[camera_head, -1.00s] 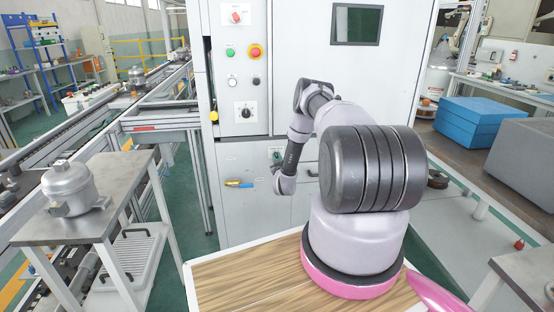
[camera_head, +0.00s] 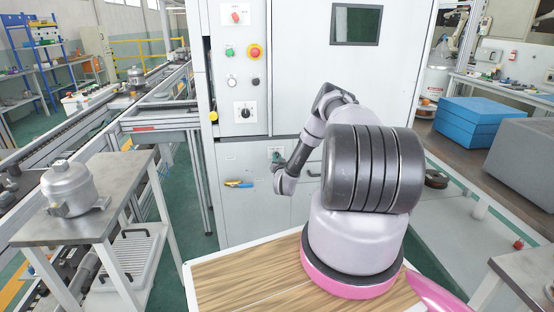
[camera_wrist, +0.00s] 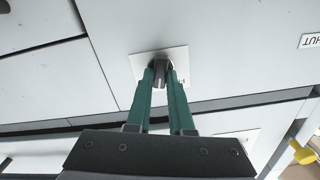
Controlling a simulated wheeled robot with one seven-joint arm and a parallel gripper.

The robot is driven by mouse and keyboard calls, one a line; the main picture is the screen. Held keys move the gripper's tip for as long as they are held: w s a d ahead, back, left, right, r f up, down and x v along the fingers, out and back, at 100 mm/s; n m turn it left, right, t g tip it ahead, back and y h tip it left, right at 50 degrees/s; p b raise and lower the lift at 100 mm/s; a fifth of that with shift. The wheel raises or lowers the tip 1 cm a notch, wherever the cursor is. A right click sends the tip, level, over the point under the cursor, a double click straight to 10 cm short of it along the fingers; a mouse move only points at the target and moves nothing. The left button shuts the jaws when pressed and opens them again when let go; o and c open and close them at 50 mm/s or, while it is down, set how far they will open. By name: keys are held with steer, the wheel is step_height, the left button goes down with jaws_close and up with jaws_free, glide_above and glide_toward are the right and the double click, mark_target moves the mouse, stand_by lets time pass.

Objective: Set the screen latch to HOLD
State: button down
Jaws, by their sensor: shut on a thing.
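The screen latch is a small dark knob (camera_wrist: 159,74) on a pale square plate (camera_wrist: 140,66), fixed to the grey cabinet front. In the wrist view, the two green fingers of my gripper (camera_wrist: 161,78) are closed around the knob. A letter on the plate beside the fingers is partly hidden, and I cannot read the latch's setting. In the head view, the plate (camera_head: 275,150) shows small on the cabinet's lower front, with my gripper (camera_head: 277,160) against it.
A yellow-and-blue handle (camera_head: 238,183) sticks out left of the latch. Above is a control panel with a black rotary switch (camera_head: 245,112) and push buttons. A side table (camera_head: 120,185) with a grey compressor (camera_head: 70,188) stands at left.

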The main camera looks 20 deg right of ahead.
steer(key=shift+m, duration=0.6)
steer(key=c, duration=0.8)
jaws_free()
steer(key=shift+s, duration=0.15)
steer(key=v, duration=1)
steer(key=shift+s, duration=0.3)
